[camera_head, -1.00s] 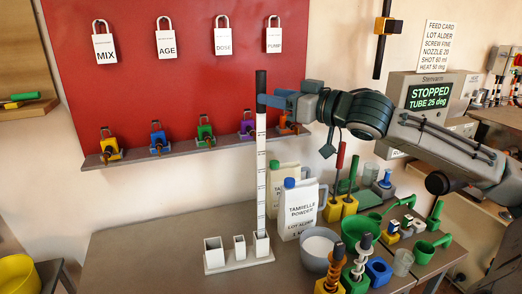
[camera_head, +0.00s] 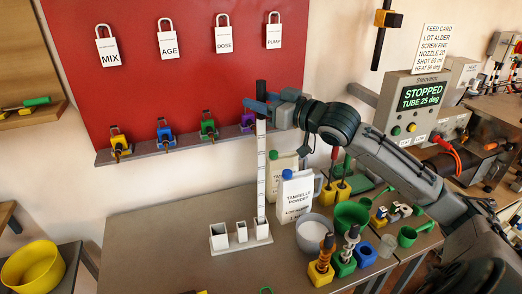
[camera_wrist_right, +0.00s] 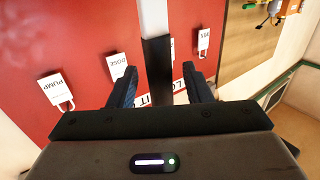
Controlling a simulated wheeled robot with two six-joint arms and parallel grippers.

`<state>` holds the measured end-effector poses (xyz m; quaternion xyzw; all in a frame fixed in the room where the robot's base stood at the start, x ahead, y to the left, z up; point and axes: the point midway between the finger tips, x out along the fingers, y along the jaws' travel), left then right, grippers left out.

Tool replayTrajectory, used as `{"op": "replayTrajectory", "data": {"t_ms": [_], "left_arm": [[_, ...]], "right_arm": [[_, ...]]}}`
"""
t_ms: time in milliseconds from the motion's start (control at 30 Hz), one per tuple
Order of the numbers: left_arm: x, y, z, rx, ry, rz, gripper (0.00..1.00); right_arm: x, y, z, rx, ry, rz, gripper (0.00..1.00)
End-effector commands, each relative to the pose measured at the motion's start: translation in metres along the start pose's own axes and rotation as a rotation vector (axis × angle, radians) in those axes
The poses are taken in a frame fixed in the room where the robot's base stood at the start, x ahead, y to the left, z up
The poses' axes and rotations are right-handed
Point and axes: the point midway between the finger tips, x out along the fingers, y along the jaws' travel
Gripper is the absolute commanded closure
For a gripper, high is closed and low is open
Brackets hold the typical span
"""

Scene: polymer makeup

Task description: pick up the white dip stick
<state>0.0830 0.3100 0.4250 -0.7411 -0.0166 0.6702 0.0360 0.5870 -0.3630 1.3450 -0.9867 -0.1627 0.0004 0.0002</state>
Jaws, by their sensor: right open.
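The white dip stick (camera_head: 261,170) stands upright in the right-hand socket of a white stand (camera_head: 240,244). It has dark marks along its length and a black handle (camera_head: 261,90) on top. My right gripper (camera_head: 257,104) is open at the height of the handle's lower part. In the right wrist view, the black handle (camera_wrist_right: 158,75) stands between the two spread dark blue fingers of this gripper (camera_wrist_right: 160,70), with a gap on each side. The white shaft (camera_wrist_right: 154,18) shows beyond it. My left gripper is out of view.
A red board (camera_head: 180,60) with hanging tags and a shelf of padlocks is behind. A powder jug (camera_head: 295,198), a grey bowl (camera_head: 311,235) and green scoops stand close right of the stick. The table (camera_head: 150,240) is mostly clear left of the stand.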

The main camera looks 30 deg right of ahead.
Motion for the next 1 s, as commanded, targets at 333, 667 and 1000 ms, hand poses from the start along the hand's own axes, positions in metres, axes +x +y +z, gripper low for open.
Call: {"op": "replayTrajectory", "data": {"t_ms": [333, 667, 1000], "left_arm": [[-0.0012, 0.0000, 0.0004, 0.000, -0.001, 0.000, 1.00], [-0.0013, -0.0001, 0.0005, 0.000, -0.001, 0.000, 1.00], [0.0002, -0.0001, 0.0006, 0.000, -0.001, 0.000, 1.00]], "right_arm": [[0.0010, -0.0002, 0.0008, -0.001, 0.000, 0.000, 0.65], [0.0009, -0.0003, 0.0002, -0.001, 0.001, -0.001, 1.00], [0.0011, -0.0002, -0.0062, -0.002, 0.004, 0.000, 1.00]]}}
